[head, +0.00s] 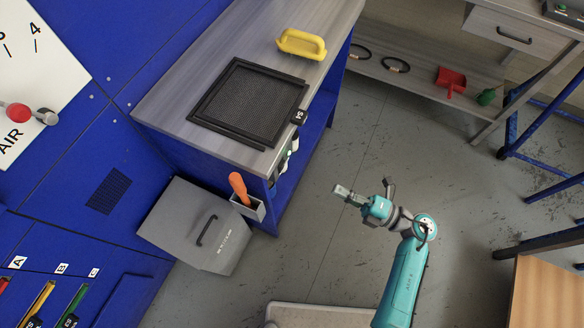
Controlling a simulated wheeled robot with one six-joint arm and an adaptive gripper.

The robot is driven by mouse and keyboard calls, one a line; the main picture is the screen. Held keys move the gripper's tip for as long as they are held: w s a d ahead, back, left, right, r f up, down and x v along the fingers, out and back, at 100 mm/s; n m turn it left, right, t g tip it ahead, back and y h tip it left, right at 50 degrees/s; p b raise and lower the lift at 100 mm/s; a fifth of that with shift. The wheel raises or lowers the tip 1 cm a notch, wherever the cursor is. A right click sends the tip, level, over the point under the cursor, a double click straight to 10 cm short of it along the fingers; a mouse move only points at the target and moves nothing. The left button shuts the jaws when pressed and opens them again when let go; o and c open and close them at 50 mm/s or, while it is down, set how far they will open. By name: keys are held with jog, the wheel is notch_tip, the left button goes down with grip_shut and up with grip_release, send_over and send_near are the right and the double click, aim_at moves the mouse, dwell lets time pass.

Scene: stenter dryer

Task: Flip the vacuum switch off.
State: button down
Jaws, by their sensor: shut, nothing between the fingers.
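I cannot pick out the vacuum switch for sure in the head view. Small fittings (285,163) show on the narrow end of the blue bench, below a black tag marked 53, but they are too small and edge-on to read. My gripper (341,190) is shut and empty. It hangs over the open floor to the right of the bench end, apart from everything. My teal arm reaches up to it from the bottom of the view.
A black mesh screen (249,103) and a yellow handled tool (302,44) lie on the bench top (180,89). An AIR panel with a red knob (17,115) is left. Floor right of the bench is clear.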

aim_at(282, 167)
jog(key=shift+a, duration=0.1)
jog(key=x, duration=1.4)
dwell(0.4)
jog(key=shift+w+a+r, duration=0.1)
jog(key=shift+w, duration=0.05)
